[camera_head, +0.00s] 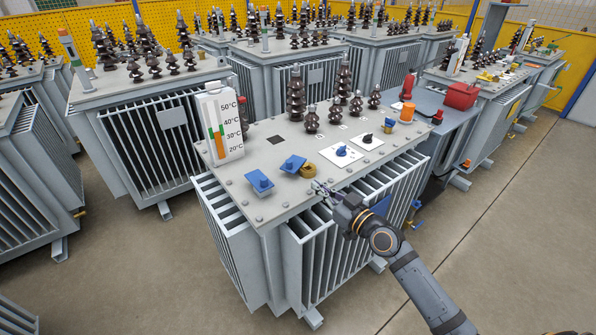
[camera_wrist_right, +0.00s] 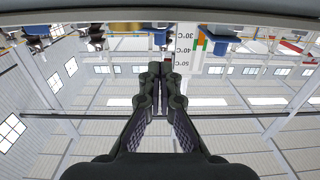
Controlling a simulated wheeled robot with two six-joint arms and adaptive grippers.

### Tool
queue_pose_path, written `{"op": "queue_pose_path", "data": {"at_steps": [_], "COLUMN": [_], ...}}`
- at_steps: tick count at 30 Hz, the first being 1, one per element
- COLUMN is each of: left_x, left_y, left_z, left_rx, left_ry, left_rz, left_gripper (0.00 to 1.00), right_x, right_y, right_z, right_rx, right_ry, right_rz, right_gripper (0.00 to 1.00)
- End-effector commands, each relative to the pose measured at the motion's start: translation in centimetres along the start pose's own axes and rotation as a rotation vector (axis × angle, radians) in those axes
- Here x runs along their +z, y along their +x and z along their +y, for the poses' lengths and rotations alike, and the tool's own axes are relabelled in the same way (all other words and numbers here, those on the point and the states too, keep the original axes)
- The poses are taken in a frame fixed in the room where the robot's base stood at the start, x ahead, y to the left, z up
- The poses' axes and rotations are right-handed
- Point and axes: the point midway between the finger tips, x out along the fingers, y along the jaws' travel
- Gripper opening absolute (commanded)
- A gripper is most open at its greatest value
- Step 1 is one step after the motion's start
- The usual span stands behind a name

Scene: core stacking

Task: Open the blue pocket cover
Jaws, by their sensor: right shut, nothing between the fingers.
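Two blue covers stand on the top plate of the nearest grey transformer (camera_head: 265,210): the front left blue cover (camera_head: 260,181) and the back right blue cover (camera_head: 292,163). Both look tilted above small posts; I cannot tell which one is the pocket cover. My right gripper (camera_head: 318,187) is shut and empty, just right of the covers near the plate's right front edge. Its closed fingers (camera_wrist_right: 160,68) show in the right wrist view, which is upside down; a blue cover (camera_wrist_right: 221,36) hangs there by the thermometer. My left gripper is not in view.
A brass fitting (camera_head: 308,170) sits between the back right cover and my gripper. A tall thermometer panel (camera_head: 220,125) stands behind the covers. Open floor (camera_head: 500,240) lies at right.

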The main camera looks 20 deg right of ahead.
Motion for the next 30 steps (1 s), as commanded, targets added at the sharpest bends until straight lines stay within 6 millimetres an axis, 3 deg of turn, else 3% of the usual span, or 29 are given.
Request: {"op": "queue_pose_path", "data": {"at_steps": [6, 12, 18, 30], "left_x": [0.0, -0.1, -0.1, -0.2], "left_y": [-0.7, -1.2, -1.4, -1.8], "left_z": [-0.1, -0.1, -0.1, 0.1], "left_rx": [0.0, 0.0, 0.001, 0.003], "left_ry": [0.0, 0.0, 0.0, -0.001], "left_rz": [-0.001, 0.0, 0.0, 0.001], "left_gripper": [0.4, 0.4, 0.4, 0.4], "right_x": [-0.3, -0.3, -0.1, -0.2], "right_y": [4.9, 8.3, 9.8, 10.0], "right_z": [-0.1, -0.2, -0.1, -0.2], "right_rx": [-0.001, -0.003, -0.003, 0.01], "right_ry": [0.005, 0.002, 0.0, 0.0], "right_rz": [0.003, 0.002, 0.0, -0.001], "right_gripper": [0.0, 0.0, 0.0, 0.0]}}
